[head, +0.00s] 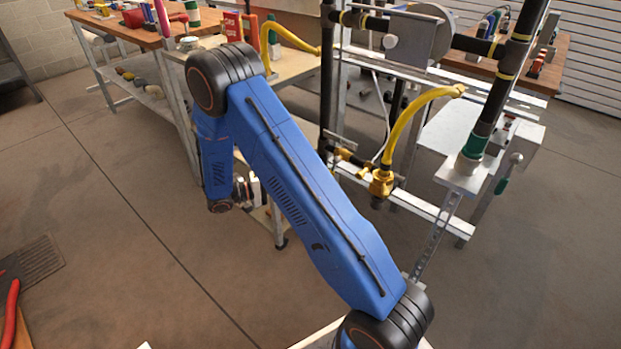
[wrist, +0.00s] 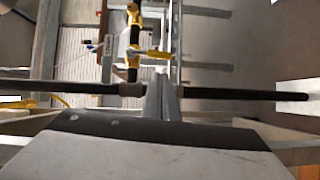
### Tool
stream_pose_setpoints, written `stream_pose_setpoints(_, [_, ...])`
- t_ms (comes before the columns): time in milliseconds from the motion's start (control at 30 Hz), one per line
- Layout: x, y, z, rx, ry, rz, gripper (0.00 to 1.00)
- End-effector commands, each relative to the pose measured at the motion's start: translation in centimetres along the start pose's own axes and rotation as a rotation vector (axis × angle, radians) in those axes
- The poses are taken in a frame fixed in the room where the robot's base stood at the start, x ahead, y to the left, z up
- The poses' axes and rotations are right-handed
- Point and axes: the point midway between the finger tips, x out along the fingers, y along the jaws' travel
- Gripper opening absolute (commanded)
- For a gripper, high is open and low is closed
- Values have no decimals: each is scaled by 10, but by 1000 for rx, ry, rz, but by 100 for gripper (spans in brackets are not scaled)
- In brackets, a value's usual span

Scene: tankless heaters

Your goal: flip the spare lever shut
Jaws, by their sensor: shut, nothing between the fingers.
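In the wrist view my gripper (wrist: 161,78) is shut and empty, its pale fingers pointing up the picture. Just beyond the fingertips is a yellow lever (wrist: 155,54) on a brass-yellow valve (wrist: 133,58) in a dark pipe. The lever lies across that pipe, and I cannot tell whether the fingers touch it. No label marks it as the spare lever. My gripper is not clearly visible there.
A dark horizontal pipe (wrist: 220,94) crosses the wrist view by the fingers. In the head view a yellow hose (head: 407,112) curves down beside the metal rack (head: 425,208). Wooden-topped benches (head: 120,30) stand behind. The floor at left is open.

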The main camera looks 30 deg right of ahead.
Motion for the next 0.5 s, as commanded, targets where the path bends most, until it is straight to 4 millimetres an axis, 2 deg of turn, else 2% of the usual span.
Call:
stream_pose_setpoints(167, [17, 0, 0, 1, -2, 0, 0])
stream_pose_setpoints(500, [72, 0, 1, -1, -3, 0, 0])
